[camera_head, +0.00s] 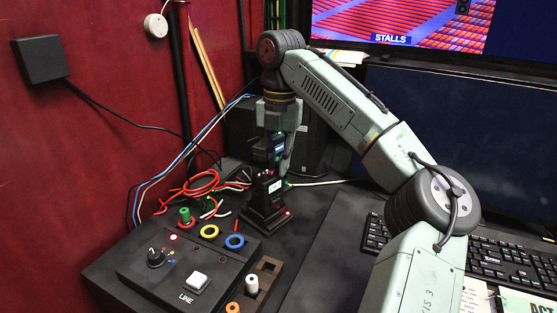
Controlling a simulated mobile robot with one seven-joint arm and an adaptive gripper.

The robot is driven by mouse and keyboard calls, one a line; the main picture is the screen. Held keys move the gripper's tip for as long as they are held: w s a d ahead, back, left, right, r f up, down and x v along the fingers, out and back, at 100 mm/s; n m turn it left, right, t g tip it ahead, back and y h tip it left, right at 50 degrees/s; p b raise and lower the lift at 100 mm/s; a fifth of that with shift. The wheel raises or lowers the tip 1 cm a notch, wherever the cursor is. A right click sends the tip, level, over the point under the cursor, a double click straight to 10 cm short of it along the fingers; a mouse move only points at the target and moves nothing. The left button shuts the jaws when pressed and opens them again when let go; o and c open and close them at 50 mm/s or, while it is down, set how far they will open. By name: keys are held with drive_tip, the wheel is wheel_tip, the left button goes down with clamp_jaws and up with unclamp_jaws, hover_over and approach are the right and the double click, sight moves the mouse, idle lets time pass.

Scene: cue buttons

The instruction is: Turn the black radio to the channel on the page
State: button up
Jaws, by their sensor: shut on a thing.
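The black radio (266,190) stands upright in a dark base on the desk, with a pale label and a small red light low at its front. My gripper (278,165) points down from above and is shut at the top of the radio. The fingers hide the radio's top, so I cannot tell whether they hold its knob or its body. No channel number is readable. Pages (475,296) lie at the lower right, partly cut off and partly behind my arm; their writing is too small to read, apart from "ACT" on one.
A black control box (130,268) with a knob, a white button marked LINE and coloured rings stands at lower left. Red, blue and white cables (205,185) lie behind it. A red wall closes the left.

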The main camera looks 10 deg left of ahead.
clamp_jaws()
drive_tip(key=m, duration=0.4)
drive_tip(key=shift+m, duration=0.4)
drive_tip(key=o, duration=0.8)
unclamp_jaws()
drive_tip(key=shift+r, duration=3.75)
